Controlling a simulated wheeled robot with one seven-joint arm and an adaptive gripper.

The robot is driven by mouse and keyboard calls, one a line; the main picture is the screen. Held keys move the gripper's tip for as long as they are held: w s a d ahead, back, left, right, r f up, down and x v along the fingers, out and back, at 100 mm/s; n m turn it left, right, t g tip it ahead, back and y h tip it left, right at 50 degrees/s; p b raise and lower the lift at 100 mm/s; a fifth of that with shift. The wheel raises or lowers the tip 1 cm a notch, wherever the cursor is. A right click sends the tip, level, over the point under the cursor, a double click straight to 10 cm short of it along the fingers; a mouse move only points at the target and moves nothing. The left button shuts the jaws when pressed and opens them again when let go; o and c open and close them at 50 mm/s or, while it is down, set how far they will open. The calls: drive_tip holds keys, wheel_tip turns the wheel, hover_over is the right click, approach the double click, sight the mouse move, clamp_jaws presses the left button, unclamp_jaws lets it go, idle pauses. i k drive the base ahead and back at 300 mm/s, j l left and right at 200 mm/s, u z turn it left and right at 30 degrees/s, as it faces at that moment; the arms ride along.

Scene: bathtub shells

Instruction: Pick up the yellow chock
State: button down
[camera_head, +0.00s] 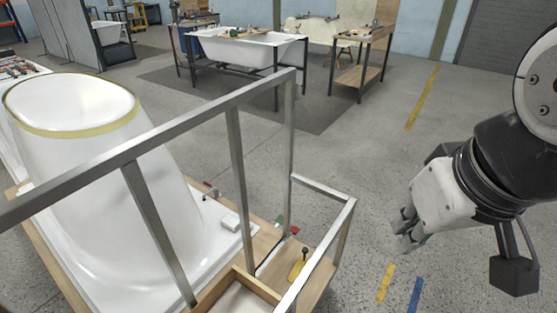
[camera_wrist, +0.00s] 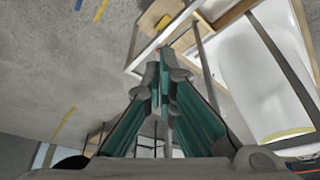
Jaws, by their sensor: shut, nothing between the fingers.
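The yellow chock (camera_head: 296,269) is a small yellow piece on the wooden board at the lower middle of the head view, behind a metal rail. It appears in the wrist view as a small yellow shape (camera_wrist: 164,22) near the top, beyond my fingertips. My gripper (camera_head: 404,232) is at the right of the head view, above the floor and apart from the chock, to its right. Its fingers (camera_wrist: 164,62) are together in the wrist view, with nothing between them.
A grey metal frame (camera_head: 240,165) rises around the wooden board, with a low rail (camera_head: 322,190) between my gripper and the chock. A white tub shell (camera_head: 110,170) stands at left. A dark-knobbed item (camera_head: 305,251) is near the chock. The floor (camera_head: 385,170) is clear.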

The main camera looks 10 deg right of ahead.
sight(299, 265)
drive_tip(key=i+l+u, duration=0.2)
drive_tip(key=l, duration=0.2)
drive_tip(key=i+l+u, duration=0.15)
drive_tip(key=l, duration=0.3)
drive_tip(key=i+l+u, duration=0.2)
drive_tip(key=l, duration=0.3)
drive_tip(key=i+l+u, duration=0.2)
drive_tip(key=l, duration=0.25)
drive_tip(key=i+l+u, duration=0.15)
drive_tip(key=l, duration=0.4)
drive_tip(key=l+u, duration=0.2)
drive_tip(key=l, duration=0.3)
